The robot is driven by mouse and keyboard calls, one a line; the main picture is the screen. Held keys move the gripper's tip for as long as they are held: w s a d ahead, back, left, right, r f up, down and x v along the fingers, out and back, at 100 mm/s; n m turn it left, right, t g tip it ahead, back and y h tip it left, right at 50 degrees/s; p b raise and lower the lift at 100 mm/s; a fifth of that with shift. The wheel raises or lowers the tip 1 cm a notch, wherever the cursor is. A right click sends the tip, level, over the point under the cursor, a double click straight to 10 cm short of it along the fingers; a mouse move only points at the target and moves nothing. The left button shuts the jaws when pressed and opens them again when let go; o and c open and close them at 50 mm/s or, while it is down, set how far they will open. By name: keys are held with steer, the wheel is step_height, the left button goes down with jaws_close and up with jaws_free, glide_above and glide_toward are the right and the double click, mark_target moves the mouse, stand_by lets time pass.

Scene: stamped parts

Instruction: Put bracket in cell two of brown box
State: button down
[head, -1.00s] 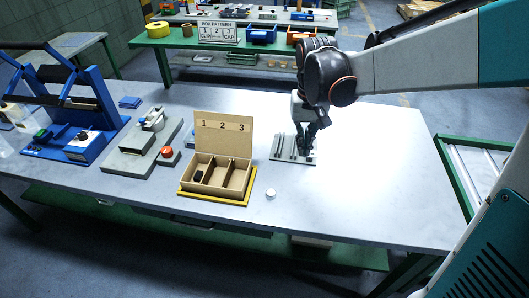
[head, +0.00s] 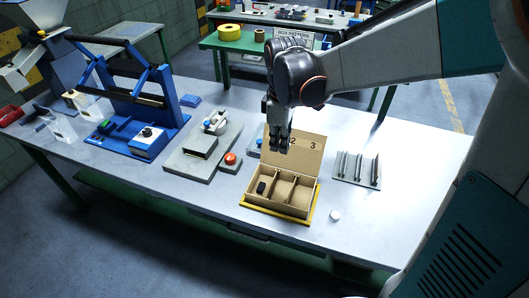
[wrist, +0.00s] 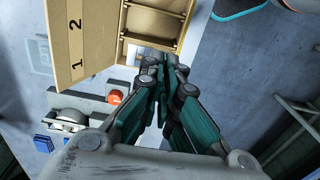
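The brown box (head: 270,208) has three cells in a row and a back panel numbered 1, 2, 3. A small black part (head: 261,187) lies in its left cell; the middle and right cells look empty. My gripper (head: 279,147) is above the box, in front of the panel and left of its centre. In the wrist view my gripper (wrist: 163,75) has its fingers close together on a grey piece, which looks like the bracket (wrist: 148,54). The fingers hide much of it. The box panel (wrist: 88,40) and part of a cell also show there.
A grey rack (head: 357,182) with upright plates stands right of the box, and a white round piece (head: 335,215) lies in front. A grey fixture with a red button (head: 230,159) and a blue press frame (head: 135,125) stand to the left.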

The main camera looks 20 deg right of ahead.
step_height(320, 180, down, 17)
steer(key=b, duration=0.4)
steer(key=shift+w+d+b, duration=0.1)
steer(key=shift+w+b, duration=0.05)
steer(key=shift+b, duration=0.15)
steer(key=shift+f+b, duration=0.5)
steer(key=shift+f, duration=0.1)
steer(key=c, duration=1.8)
jaws_free()
